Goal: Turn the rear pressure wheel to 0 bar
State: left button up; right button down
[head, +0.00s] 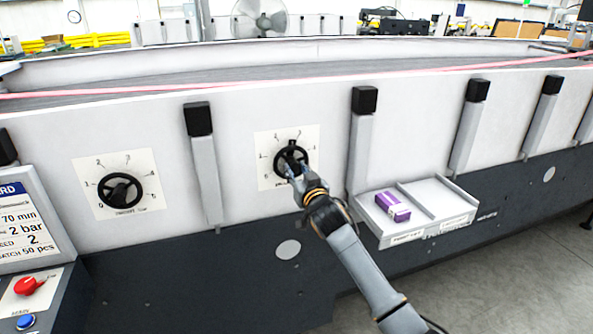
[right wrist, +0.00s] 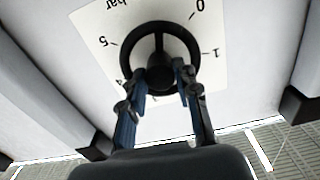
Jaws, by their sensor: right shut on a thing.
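Two black handwheels sit on white numbered dial plates on the machine's pale side wall. My right gripper (head: 293,172) is at the right-hand wheel (head: 291,150). In the right wrist view the fingers (right wrist: 159,77) are shut on this wheel (right wrist: 160,32) near its hub. Its plate (right wrist: 90,22) shows 0, 1, 5 and "bar", upside down; the fingers hide part of the scale. The left-hand wheel (head: 120,190) is untouched. My left gripper is not in view.
A panel (head: 22,225) at the left reads 2 bar, above a red knob (head: 29,286) and a blue button (head: 25,321). A small tray (head: 425,230) holding a purple box (head: 392,206) juts out right of my arm. Black-capped posts (head: 361,140) flank the wheels.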

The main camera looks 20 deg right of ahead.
jog(key=n, duration=0.3)
jog(key=shift+n, duration=0.4)
jog(key=n+p, duration=0.1)
jog(key=n, duration=0.2)
jog(key=shift+n, duration=0.3)
jog(key=n+p, duration=0.1)
jog(key=n, duration=0.5)
jog(key=n+p, duration=0.1)
jog(key=n, duration=0.3)
jog(key=n+p, duration=0.1)
jog(key=n, duration=0.2)
jog(key=shift+n, duration=0.3)
jog(key=n+p, duration=0.1)
jog(key=n, duration=0.5)
jog(key=shift+f+p, duration=0.1)
jog(key=shift+p, duration=0.3)
jog(key=shift+n, duration=0.3)
jog(key=c, duration=1)
grip_release()
